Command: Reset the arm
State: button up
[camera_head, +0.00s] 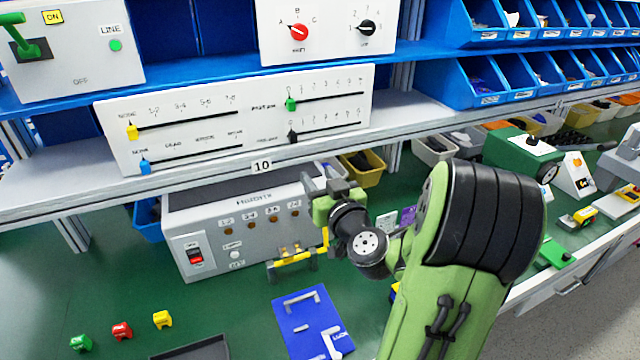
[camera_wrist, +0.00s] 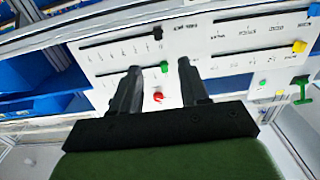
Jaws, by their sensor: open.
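My gripper (camera_head: 325,187) is at the end of my green and black arm, in front of the slider panel's lower right part and above the grey box on the bench. In the wrist view my gripper (camera_wrist: 158,88) shows two dark fingers apart with nothing between them. Behind the fingers is the white slider panel (camera_head: 190,125) with yellow, blue, green and black knobs. Above it on the upper shelf is a white panel with a red rotary switch (camera_head: 298,32) and a black rotary switch (camera_head: 367,27). The red knob (camera_wrist: 158,97) shows between the fingers in the wrist view.
A grey box (camera_head: 240,225) with a red rocker switch stands on the green bench. A blue board (camera_head: 312,322) and small green, red and yellow blocks (camera_head: 122,331) lie in front. Blue bins (camera_head: 490,85) fill the right shelves. A lever panel (camera_head: 70,50) stands upper left.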

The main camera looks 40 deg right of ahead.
jog(key=shift+a, duration=0.1)
jog(key=s+a+f+n+g+y, duration=0.1)
jog(key=a+f+n+g+y, duration=0.2)
jog(key=a, duration=0.7)
jog(key=a+f+n+g+y, duration=0.1)
jog(key=a+n+g+y, duration=0.25)
jog(key=a, duration=0.65)
jog(key=s+a+m+g+h, duration=0.1)
jog(key=s+m+g, duration=0.2)
jog(key=s, duration=1.6)
jog(key=shift+s+g+p, duration=0.35)
jog(key=shift+s+g, duration=0.05)
jog(key=shift+g, duration=0.75)
